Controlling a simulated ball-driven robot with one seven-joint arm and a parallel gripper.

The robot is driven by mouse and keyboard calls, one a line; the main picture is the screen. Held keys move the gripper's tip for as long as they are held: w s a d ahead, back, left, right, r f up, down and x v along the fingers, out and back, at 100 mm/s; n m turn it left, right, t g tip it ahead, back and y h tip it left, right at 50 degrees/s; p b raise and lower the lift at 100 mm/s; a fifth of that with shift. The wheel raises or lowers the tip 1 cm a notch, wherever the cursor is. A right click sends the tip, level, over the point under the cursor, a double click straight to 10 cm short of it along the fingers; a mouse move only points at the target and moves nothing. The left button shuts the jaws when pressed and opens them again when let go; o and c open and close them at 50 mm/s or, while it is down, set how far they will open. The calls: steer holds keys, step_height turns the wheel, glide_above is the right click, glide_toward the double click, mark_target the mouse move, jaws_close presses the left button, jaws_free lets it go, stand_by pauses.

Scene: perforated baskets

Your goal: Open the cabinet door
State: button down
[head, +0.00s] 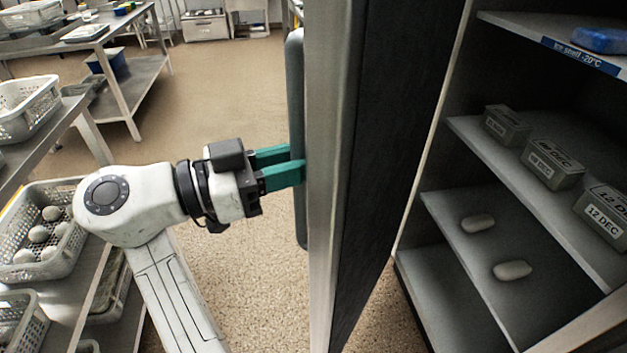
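The cabinet door (330,130) stands swung well open, seen nearly edge-on in the middle of the head view. Its dark inner face is turned to the right, toward the cabinet (480,60). A long grey vertical handle (296,90) runs along the door's left side. My gripper (296,162) reaches in from the left at about mid-height of the handle. Its teal fingers straddle the handle, the nearer one across its front and the farther one partly hidden behind it. The gripper appears shut on the handle.
Inside the cabinet, shelves hold grey boxes (552,163) labelled "DEC", two pale oblong items (512,270) and a blue item (600,40). At left, metal tables (125,35) and perforated baskets (30,270) stand close to my arm. Open floor (220,90) lies beyond it.

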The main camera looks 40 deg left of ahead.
steer(key=shift+w+r, duration=0.15)
steer(key=shift+w, duration=0.35)
steer(key=c, duration=1.4)
jaws_free()
steer(key=o, duration=0.3)
steer(key=shift+w+d, duration=0.1)
steer(key=shift+w, duration=0.1)
steer(key=shift+o, duration=0.3)
steer(key=shift+s, duration=0.1)
steer(key=v, duration=1.1)
